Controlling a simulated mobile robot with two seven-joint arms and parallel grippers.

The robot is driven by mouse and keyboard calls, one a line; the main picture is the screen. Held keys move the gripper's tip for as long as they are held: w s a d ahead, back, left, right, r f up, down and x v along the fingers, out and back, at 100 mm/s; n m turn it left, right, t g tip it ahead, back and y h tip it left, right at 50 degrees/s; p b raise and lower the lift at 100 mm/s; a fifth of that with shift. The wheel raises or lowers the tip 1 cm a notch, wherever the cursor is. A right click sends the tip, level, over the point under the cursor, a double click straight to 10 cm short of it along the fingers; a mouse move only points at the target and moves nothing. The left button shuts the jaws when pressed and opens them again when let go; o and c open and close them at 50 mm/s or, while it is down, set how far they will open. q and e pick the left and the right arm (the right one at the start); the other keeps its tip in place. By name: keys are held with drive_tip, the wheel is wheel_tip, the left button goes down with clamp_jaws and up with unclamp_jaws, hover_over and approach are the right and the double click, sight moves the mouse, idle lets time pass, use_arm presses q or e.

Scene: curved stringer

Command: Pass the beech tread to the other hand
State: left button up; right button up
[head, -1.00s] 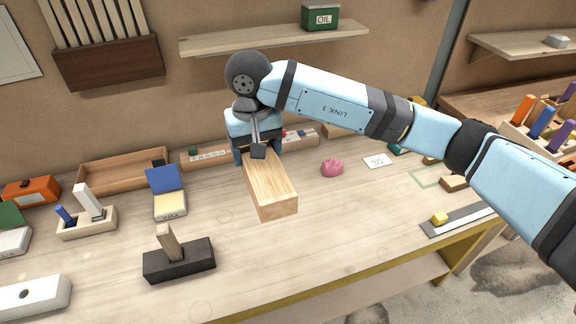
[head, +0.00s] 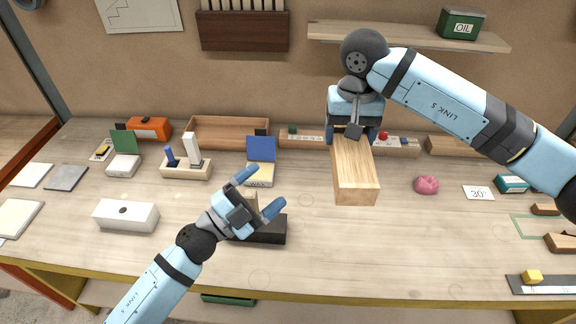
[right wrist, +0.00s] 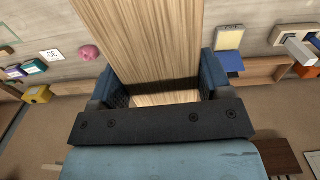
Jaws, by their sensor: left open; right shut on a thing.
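The beech tread (head: 353,172) is a pale wooden block with long grain. My right gripper (head: 355,135) is shut on its far end and holds it over the middle of the bench, its near end pointing toward me. In the right wrist view the tread (right wrist: 155,40) runs up from between the two blue fingers (right wrist: 158,85). My left gripper (head: 258,194) is open and empty, to the left of the tread and apart from it. It is in front of a black block with a wooden peg (head: 268,230) and partly hides it.
A white block (head: 126,216), a small peg holder (head: 186,168) and a wax box (head: 260,175) stand to the left. A wooden tray (head: 228,133) lies at the back. A pink lump (head: 426,185) sits right of the tread. The bench front right of centre is clear.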

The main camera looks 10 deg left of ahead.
use_arm(q)
drive_tip(key=w+d+r+m+g, duration=0.1)
drive_tip(key=d+m+g, duration=0.2)
drive_tip(key=d+m, duration=0.1)
drive_tip(key=w+d+r+m+g+h, duration=0.1)
drive_tip(key=w+d+r+m+g, duration=0.1)
drive_tip(key=d, duration=0.4)
drive_tip(key=w+d+r+m+g, duration=0.2)
drive_tip(key=d+m+g, duration=0.2)
drive_tip(key=d+m, duration=0.2)
drive_tip(key=shift+w+r+g+h, duration=0.1)
drive_tip(key=shift+g+h, duration=0.2)
drive_tip(key=shift+m, duration=0.3)
drive_tip(key=c, duration=1.4)
use_arm(e)
drive_tip(key=shift+r, duration=0.1)
use_arm(q)
drive_tip(key=shift+r, duration=0.1)
use_arm(e)
drive_tip(key=o, duration=1.4)
